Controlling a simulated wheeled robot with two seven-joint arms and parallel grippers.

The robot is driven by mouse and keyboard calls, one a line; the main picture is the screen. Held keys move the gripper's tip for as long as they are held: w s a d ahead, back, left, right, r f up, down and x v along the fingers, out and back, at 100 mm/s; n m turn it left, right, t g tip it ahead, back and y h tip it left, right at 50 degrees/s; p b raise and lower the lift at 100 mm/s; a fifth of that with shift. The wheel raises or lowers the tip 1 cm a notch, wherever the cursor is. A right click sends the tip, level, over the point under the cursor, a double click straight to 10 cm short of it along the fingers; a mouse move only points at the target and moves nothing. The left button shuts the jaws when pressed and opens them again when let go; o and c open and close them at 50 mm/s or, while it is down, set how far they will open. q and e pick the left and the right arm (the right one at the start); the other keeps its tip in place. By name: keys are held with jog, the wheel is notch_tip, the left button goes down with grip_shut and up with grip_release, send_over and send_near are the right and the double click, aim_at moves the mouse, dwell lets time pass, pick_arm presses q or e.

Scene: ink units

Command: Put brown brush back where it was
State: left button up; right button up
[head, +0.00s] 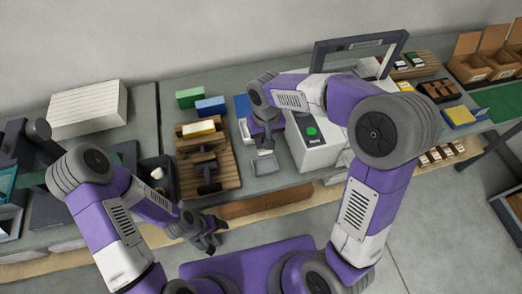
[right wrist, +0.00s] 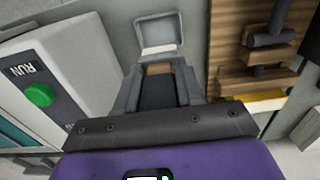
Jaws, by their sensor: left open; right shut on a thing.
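My right gripper (head: 264,143) is over the bench, between the wooden rack and the white machine. In the right wrist view its fingers (right wrist: 160,82) are shut on a brown piece, which I take for the brown brush (right wrist: 159,68). Only a small part of it shows between the fingertips; the rest is hidden. A small grey tray (right wrist: 157,34) lies just beyond the fingertips; it also shows in the head view (head: 265,165). My left gripper (head: 211,240) is open and empty, in front of the bench's front edge, apart from the rack.
The wooden rack (head: 224,167) holds dark-handled tools (head: 207,172) and a yellow-topped block (head: 198,128). The white machine (head: 318,153) with a green button stands close right of my right gripper. Green (head: 189,97) and blue (head: 210,106) boxes stand behind the rack.

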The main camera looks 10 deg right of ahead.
aim_at(266, 153)
jog(key=f, duration=0.3)
jog(key=f+b, duration=0.1)
jog(key=shift+s+f, duration=0.35)
jog(key=shift+f, duration=0.05)
jog(key=shift+w+f+b, duration=0.1)
jog(key=shift+f+b, duration=0.2)
jog(key=shift+f, duration=1.85)
jog(key=shift+f, duration=0.15)
jog(key=o, duration=1)
jog(key=shift+o, duration=0.2)
jog(key=shift+r, duration=0.35)
notch_tip(266, 153, up, 12)
jog(key=shift+f+p, duration=0.15)
jog(key=shift+p, duration=1)
